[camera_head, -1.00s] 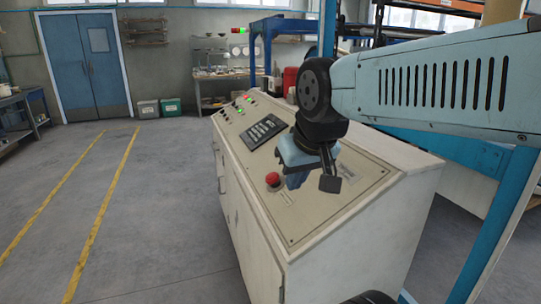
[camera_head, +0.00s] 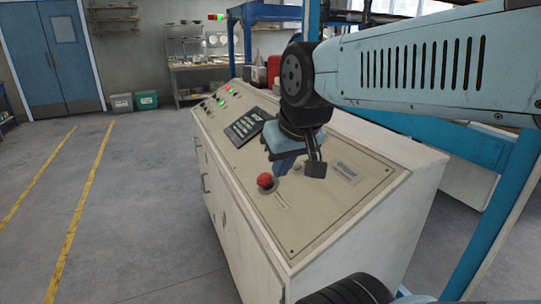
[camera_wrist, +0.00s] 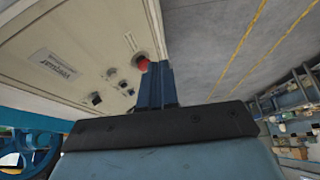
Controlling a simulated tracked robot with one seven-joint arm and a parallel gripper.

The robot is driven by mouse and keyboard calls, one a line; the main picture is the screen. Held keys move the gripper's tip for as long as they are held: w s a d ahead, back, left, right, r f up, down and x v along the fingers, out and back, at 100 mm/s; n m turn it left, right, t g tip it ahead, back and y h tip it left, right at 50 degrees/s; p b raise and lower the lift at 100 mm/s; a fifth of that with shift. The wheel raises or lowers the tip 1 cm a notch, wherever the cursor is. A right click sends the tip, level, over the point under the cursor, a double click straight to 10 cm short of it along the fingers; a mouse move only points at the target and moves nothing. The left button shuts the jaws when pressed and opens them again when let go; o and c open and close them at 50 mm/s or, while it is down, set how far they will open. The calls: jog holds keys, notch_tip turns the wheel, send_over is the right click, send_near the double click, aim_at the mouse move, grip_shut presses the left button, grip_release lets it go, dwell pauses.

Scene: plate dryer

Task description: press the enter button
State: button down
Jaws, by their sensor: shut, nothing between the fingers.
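The control console (camera_head: 340,215) has a sloping beige panel. A dark keypad panel (camera_head: 243,127) with pale markings lies on it, partly behind my arm in the head view. Its individual keys are too small to read, so I cannot tell which one is enter. A red mushroom button (camera_head: 265,181) sits nearer on the panel; it also shows in the wrist view (camera_wrist: 143,63), beside my fingertips. My gripper (camera_head: 281,169) is shut and empty, over the panel just right of the red button in the head view. It shows in the wrist view (camera_wrist: 156,70). I cannot tell whether it touches anything.
A blue frame post (camera_head: 500,210) stands to the right. Open floor with yellow lines (camera_head: 85,200) lies to the left. Blue doors (camera_head: 45,60) and bins (camera_head: 146,99) are at the back.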

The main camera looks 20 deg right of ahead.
jog(key=w+d+f+n+h, duration=0.2)
jog(key=w+d+n+h, duration=0.2)
jog(key=w, duration=0.7)
jog(key=w+d+f+n+h, duration=0.2)
jog(key=w+d+n+h, duration=0.1)
jog(key=w+n, duration=0.5)
jog(key=w+d+f+n+h, duration=0.2)
jog(key=w+d+n+h, duration=0.2)
jog(key=w, duration=1)
jog(key=shift+w+d+f+n+t+h, duration=0.2)
jog(key=shift+w+d+n+t+h, duration=0.15)
jog(key=shift+n+h, duration=0.6)
jog(key=shift+d+f, duration=0.7)
jog(key=shift+f, duration=0.55)
jog(key=shift+d+f, duration=0.75)
jog(key=shift+f, duration=0.55)
jog(key=shift+d+f, duration=0.7)
jog(key=shift+f, duration=0.55)
jog(key=shift+s+d+f, duration=0.1)
jog(key=shift+d+f, duration=0.35)
jog(key=shift+f, duration=0.2)
jog(key=shift+a+r, duration=0.45)
jog(key=shift+r, duration=0.3)
